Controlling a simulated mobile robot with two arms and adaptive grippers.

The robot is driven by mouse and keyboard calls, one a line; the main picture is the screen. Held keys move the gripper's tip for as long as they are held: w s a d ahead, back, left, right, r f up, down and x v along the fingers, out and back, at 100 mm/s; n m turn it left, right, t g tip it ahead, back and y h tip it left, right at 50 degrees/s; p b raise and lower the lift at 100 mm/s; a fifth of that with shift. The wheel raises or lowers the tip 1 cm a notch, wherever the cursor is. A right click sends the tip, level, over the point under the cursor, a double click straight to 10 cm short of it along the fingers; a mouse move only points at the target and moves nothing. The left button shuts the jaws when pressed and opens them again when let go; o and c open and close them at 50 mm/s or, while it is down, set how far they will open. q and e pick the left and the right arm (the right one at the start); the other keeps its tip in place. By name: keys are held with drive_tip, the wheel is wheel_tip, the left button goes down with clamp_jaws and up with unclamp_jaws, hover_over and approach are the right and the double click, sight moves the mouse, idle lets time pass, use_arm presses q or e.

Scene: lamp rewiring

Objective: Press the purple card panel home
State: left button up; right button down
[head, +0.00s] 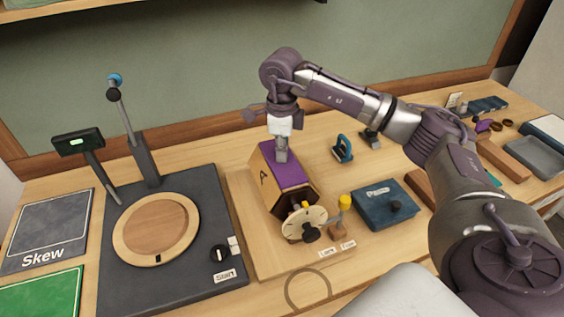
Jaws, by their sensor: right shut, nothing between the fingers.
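The purple card panel (292,174) is on the top of a wooden box marked "A" (263,179), near the middle of the table. My right gripper (282,158) points down at the panel's far part, shut and with nothing held. Its fingertips look to be at or just above the panel surface; I cannot tell if they touch. The gripper hides part of the panel, so I cannot tell whether the panel sits flush. My left gripper is not in view.
A dark blue case (383,204) lies to the right. A black station with a round wooden disc (156,229) is on the left. The front table edge is fairly clear.

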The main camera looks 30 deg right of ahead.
drive_tip(key=shift+s+f, duration=0.15)
drive_tip(key=shift+f, duration=0.25)
idle(0.8)
drive_tip(key=shift+r+p, duration=0.45)
drive_tip(key=shift+r, duration=0.45)
drive_tip(key=shift+r+p, duration=1.65)
drive_tip(key=shift+r, duration=1.15)
drive_tip(key=shift+f, duration=0.1)
